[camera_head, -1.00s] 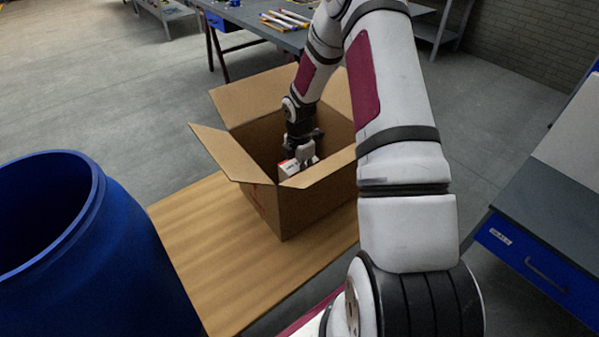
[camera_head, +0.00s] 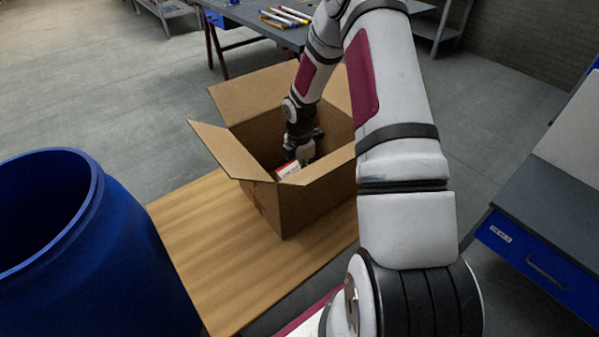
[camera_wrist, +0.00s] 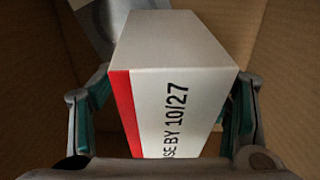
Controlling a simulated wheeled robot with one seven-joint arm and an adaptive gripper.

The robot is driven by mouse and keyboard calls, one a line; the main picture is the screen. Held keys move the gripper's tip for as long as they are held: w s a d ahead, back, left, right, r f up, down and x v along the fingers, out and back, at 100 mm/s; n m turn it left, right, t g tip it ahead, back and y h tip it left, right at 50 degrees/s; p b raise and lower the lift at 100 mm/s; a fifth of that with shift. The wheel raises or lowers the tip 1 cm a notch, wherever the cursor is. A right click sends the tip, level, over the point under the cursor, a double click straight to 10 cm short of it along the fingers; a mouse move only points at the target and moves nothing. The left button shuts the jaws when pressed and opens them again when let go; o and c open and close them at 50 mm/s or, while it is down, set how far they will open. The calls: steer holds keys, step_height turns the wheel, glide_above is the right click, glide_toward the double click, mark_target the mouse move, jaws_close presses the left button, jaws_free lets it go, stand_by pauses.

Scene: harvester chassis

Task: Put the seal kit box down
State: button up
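The seal kit box (camera_head: 287,170) is white with a red edge and sits low inside the open cardboard carton (camera_head: 262,195). In the wrist view the seal kit box (camera_wrist: 178,95) shows a pale grey top, a red strip and black date print. My gripper (camera_head: 297,158) reaches down into the carton. In the wrist view my gripper (camera_wrist: 172,100) has a teal-padded finger on each side of the box, the tips against its sides. The box's underside is hidden, so I cannot tell whether it touches the carton floor.
The carton stands on a wooden surface (camera_head: 205,245) with its flaps open. A blue barrel (camera_head: 95,260) stands at left. A grey workbench (camera_head: 250,14) is behind, and a blue-drawered bench (camera_head: 530,250) is at right. A grey object (camera_wrist: 92,22) shows beyond the box.

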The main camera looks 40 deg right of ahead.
steer(key=shift+r, duration=0.1)
step_height(320, 180, up, 12)
steer(key=shift+r, duration=0.1)
steer(key=shift+a+r, duration=0.1)
steer(key=shift+r, duration=0.55)
steer(key=s+a+r+m+t+h, duration=0.1)
steer(key=s+a+r+m, duration=0.35)
steer(key=r, duration=0.45)
steer(key=s+a+r+m+t+h, duration=0.1)
steer(key=s+a+r+m, duration=0.3)
steer(key=r, duration=0.6)
steer(key=s+a+r+m+t+y, duration=0.1)
steer(key=s+a+r+m, duration=0.2)
steer(key=s, duration=0.5)
steer(key=s+a+r+m+t+y, duration=0.1)
steer(key=s+a+r+m+t, duration=0.1)
steer(key=s+a+r+m, duration=0.2)
steer(key=s+a+m, duration=0.2)
steer(key=s+a, duration=0.2)
steer(key=shift+r+m, duration=0.1)
steer(key=shift+m, duration=0.15)
